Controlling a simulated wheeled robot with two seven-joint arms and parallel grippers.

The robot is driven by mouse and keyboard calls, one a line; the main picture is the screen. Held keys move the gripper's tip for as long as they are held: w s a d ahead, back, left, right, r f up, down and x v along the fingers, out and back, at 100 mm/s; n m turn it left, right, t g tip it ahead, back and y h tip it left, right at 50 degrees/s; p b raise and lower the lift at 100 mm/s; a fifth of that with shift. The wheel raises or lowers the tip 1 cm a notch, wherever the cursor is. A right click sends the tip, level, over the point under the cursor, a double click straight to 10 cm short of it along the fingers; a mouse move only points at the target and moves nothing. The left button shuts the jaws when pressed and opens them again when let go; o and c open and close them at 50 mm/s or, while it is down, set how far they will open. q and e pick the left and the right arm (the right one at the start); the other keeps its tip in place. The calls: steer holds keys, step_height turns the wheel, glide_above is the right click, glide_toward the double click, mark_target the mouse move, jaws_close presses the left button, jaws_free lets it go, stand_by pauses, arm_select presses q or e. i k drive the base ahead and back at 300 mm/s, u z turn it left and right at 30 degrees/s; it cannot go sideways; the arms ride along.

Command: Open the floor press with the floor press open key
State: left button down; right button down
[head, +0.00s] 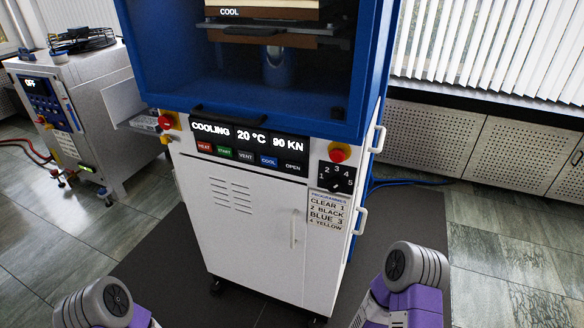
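The floor press (262,210) stands ahead in the middle of the head view, with a white lower cabinet and a blue upper frame. Its display (247,138) reads COOLING, 20 °C and 90 KN. Below the display is a row of keys: red HEAT, green START, VENT, blue COOL and, at the right end, the dark OPEN key (293,167). Inside the blue frame, a platen (270,35) marked COOL sits above a metal ram (278,68). Purple and grey arm parts show at the bottom left and bottom right; neither gripper's fingers are in view.
A red emergency button (338,153) on yellow sits right of the keys, above a numbered dial (336,178) and a programme label (326,211). Another machine (85,105) stands at the left. A perforated panel (478,145) runs along the right wall. Floor beside the press is clear.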

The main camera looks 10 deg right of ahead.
mark_target(292, 166)
steer(key=k, duration=0.5)
steer(key=z, duration=1)
steer(key=i, duration=0.9)
steer(key=u, duration=1.75)
